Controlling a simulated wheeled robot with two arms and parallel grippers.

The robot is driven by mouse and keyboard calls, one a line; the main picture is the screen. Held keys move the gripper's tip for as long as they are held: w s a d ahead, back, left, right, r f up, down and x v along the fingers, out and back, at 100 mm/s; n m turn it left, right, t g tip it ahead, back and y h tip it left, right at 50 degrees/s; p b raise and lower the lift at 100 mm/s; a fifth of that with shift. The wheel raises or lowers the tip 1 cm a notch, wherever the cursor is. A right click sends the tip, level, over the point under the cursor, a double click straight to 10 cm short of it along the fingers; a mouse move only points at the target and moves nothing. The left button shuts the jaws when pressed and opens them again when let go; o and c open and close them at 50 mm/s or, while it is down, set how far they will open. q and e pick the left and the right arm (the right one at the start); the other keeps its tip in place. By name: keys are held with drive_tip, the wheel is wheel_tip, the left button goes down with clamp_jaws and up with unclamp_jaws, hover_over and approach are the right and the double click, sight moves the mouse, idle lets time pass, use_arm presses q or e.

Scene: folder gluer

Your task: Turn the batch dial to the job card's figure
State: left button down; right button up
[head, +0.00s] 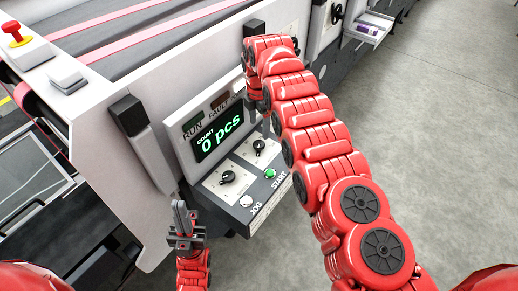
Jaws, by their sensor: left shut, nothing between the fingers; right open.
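The control panel (240,190) carries two black dials on pale plates: a nearer dial (228,177) and a farther dial (259,145). Their markings are too small to read, so I cannot tell which is the batch dial. The display (217,134) reads "COUNT 0 pcs". My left gripper (181,207) is shut and empty, fingers up, left of the panel and apart from the dials. My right arm arches over the panel's far side. Its gripper (266,126) is open, pointing down close above the farther dial, mostly hidden by the arm. I cannot make out a job card.
A white JOG button (246,201) and a green START button (270,174) sit along the panel's near edge. A black-capped handle (128,115) stands left of the display. A red emergency button (15,33) is at the upper left. The floor at right is clear.

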sight(259, 144)
wheel_tip(259, 144, down, 7)
drive_tip(key=b, duration=0.6)
drive_tip(key=shift+s+f, duration=0.1)
drive_tip(key=shift+f, duration=0.35)
drive_tip(key=shift+r, duration=0.1)
clamp_jaws()
